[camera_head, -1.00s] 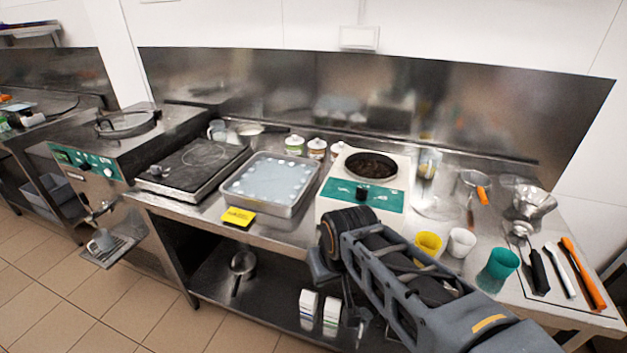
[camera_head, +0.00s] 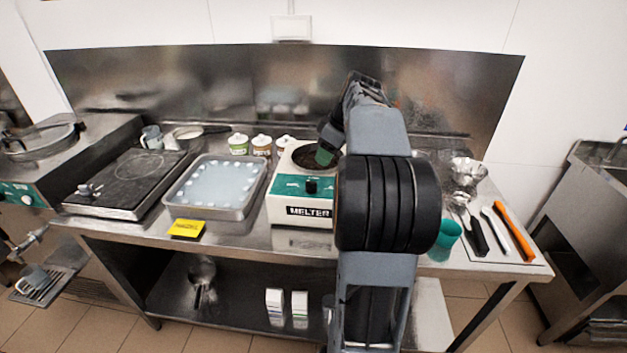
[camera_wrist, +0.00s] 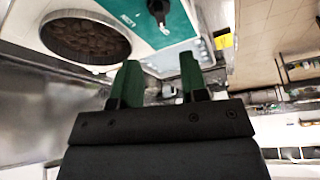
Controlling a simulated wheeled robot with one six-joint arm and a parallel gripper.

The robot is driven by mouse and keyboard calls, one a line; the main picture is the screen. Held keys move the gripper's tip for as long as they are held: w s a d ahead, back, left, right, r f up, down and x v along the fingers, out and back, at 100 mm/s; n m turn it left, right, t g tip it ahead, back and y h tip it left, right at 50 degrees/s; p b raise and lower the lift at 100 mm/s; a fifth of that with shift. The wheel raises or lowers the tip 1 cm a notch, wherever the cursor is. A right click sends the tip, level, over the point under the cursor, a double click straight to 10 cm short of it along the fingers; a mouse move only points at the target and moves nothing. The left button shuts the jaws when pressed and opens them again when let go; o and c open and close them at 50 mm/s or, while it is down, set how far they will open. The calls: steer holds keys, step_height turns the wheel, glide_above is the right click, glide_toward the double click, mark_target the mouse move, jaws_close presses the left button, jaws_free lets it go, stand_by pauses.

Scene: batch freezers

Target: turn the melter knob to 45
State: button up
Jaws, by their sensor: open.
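The melter (camera_head: 285,212) is a white box with a green front panel and a "MELTER" label, standing on the steel counter. Its round well holds dark brown pieces. Its black knob (camera_head: 311,186) sits on the green panel; its exact setting is too small to read. In the wrist view the knob (camera_wrist: 158,8) is at the top, beyond the fingers and apart from them. My gripper (camera_wrist: 160,80) has two green fingers, open and empty. In the head view part of a green finger (camera_head: 325,155) shows over the melter's well; my arm hides the melter's right side.
A steel tray (camera_head: 172,195) of pale blue contents stands left of the melter, with a yellow sign (camera_head: 186,228) in front. Lidded jars (camera_head: 262,146) stand behind. A teal cup (camera_head: 445,240) and several utensils (camera_head: 500,230) lie to the right.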

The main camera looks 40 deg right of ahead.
mark_target(312, 182)
steer(key=x, duration=1.1)
steer(key=shift+s, duration=0.1)
jaws_close()
